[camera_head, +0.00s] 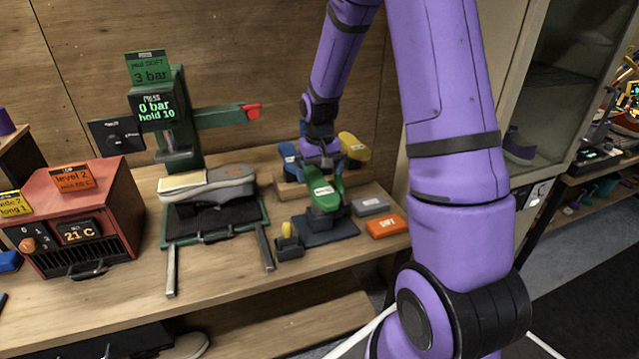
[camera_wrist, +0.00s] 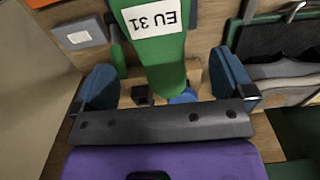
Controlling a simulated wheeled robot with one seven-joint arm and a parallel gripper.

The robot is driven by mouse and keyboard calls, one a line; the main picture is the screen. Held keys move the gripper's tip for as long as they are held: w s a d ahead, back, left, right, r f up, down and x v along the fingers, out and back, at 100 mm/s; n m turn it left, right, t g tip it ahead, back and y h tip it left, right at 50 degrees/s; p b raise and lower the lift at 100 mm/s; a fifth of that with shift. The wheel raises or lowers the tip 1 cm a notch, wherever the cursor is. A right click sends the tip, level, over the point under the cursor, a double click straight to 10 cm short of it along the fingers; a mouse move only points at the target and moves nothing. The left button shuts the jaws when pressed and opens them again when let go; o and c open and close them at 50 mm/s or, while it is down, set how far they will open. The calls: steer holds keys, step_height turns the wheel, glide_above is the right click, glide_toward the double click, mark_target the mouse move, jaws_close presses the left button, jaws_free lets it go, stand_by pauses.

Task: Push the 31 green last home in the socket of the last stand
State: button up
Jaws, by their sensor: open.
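The green last (camera_head: 324,200) stands at the dark last stand (camera_head: 340,229) at the right of the bench; the socket is hidden, so I cannot tell how deep it sits. In the wrist view the green last (camera_wrist: 160,55) shows a white "EU 31" label, upside down. My gripper (camera_head: 322,160) is just above and behind the last. In the wrist view my gripper (camera_wrist: 166,85) is open, its blue fingers either side of the last, with gaps and nothing held.
A blue last (camera_head: 289,155) and a yellow last (camera_head: 353,146) stand on a wooden rack behind. A grey block (camera_head: 371,205) and an orange block (camera_head: 387,225) lie to the right. A green press (camera_head: 180,120) with a shoe (camera_head: 208,186) is to the left.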

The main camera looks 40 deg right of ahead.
step_height(320, 180, up, 6)
steer(key=shift+f, duration=0.1)
stand_by(0.7)
steer(key=s+a+r+n+t, duration=0.1)
steer(key=s+a+r, duration=0.35)
steer(key=r, duration=0.25)
steer(key=s+a+r+t, duration=0.1)
steer(key=s+a+r, duration=0.2)
steer(key=s+r, duration=0.35)
steer(key=s+a+r+n+t, duration=0.1)
steer(key=s+a+r, duration=0.1)
steer(key=s, duration=0.5)
steer(key=s+a+r+n+t, duration=0.1)
steer(key=s+a+r+t, duration=0.1)
steer(key=s+r, duration=0.3)
steer(key=s+a, duration=0.1)
steer(key=s, duration=0.2)
steer(key=shift+s+a, duration=0.15)
steer(key=shift+a, duration=0.1)
